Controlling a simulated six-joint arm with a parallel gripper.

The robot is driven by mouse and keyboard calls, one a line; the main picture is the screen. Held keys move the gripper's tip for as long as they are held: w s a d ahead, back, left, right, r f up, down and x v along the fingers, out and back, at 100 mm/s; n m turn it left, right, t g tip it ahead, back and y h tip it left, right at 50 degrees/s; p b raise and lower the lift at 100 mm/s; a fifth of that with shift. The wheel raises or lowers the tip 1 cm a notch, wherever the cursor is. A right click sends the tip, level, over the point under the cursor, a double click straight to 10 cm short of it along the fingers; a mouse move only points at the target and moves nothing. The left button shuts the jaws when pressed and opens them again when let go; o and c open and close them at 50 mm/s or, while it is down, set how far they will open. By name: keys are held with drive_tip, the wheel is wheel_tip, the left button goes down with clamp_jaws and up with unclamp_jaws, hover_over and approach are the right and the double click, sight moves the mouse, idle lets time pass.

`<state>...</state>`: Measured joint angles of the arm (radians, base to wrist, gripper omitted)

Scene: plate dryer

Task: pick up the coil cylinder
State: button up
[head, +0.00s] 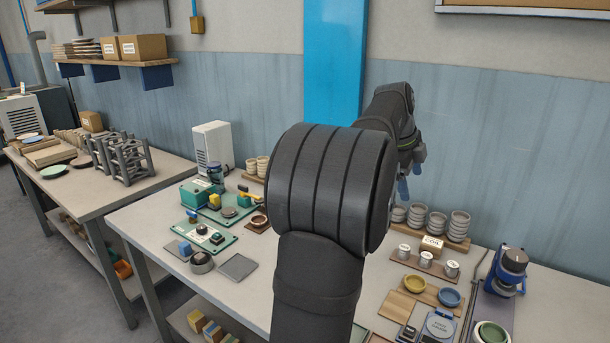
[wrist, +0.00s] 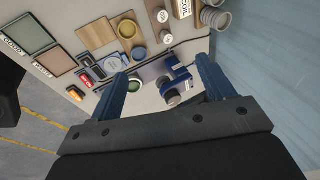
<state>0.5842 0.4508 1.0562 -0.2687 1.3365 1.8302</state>
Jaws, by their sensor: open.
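Several small white-topped cylinders stand on a wooden strip right of centre in the head view. One of them (head: 452,268) is at the strip's right end, and two show in the wrist view, one at the top (wrist: 162,15) and one below it (wrist: 165,37). They look like coil cylinders, but I cannot tell which one the task means. My gripper (head: 409,180) is open, with blue fingers, above the back of the bench. Its fingers (wrist: 162,68) hold nothing.
A blue-and-black device (head: 507,272) stands at the right, between my fingers in the wrist view. Stacked grey cups (head: 459,225) line the wall side. Yellow (head: 414,284) and blue (head: 449,297) bowls sit in front. My arm hides the bench middle.

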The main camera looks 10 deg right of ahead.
drive_tip(key=shift+c, duration=1.2)
drive_tip(key=n+g, duration=0.3)
drive_tip(key=n, duration=0.2)
approach(426, 255)
drive_tip(key=shift+x, duration=4.45)
drive_tip(key=shift+s, duration=0.1)
drive_tip(key=c, duration=1.1)
